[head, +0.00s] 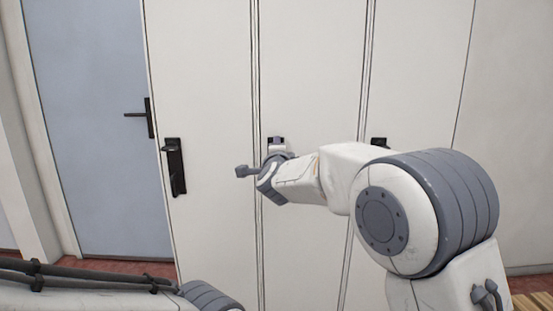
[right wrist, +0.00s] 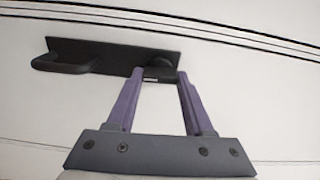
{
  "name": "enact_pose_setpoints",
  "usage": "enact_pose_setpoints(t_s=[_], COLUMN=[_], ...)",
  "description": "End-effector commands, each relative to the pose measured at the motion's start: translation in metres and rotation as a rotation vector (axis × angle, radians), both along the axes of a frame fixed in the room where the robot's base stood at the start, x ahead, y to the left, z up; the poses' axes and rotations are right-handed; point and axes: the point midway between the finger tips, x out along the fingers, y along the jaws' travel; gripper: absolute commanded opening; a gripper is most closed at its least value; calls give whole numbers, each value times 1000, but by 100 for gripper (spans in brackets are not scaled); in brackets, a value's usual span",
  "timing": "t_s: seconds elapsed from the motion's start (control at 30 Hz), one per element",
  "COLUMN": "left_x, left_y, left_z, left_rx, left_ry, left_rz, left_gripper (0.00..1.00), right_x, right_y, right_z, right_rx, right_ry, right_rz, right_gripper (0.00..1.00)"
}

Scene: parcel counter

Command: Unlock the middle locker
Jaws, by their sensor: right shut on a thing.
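The middle locker (head: 310,60) is a tall white door, and it is closed. Its black handle plate (right wrist: 90,52) shows in the right wrist view, with a lever at the left end. A small dark rounded lock piece (right wrist: 160,72) sits near the plate's right end. My right gripper (right wrist: 160,76) is shut on this lock piece, one purple finger on each side. In the head view my right wrist hides most of the middle plate, and only its top (head: 276,140) shows. My left gripper is out of view; only part of my left arm shows at the bottom left.
The left locker (head: 200,60) has a black handle (head: 174,166). The right locker (head: 420,60) has a black handle (head: 378,143), partly hidden by my right arm. A blue-grey door (head: 85,80) stands at the far left. The locker fronts are flat.

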Motion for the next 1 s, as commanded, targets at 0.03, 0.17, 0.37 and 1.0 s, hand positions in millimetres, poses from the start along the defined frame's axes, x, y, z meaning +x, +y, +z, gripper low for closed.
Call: enact_pose_setpoints(t_s=[0.03, 0.17, 0.37, 1.0], left_x=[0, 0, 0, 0], left_y=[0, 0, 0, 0], left_z=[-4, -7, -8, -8], left_rx=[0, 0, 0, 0], left_ry=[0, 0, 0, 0], left_rz=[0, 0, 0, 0], left_gripper=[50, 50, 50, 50], right_x=[0, 0, 0, 0], right_y=[0, -1, -1, 0], right_z=[-2, -1, -1, -1], right_rx=[16, 46, 63, 62], right_ry=[0, 0, 1, 1], right_rz=[-1, -1, -2, -1], right_gripper=[0, 0, 0, 82])
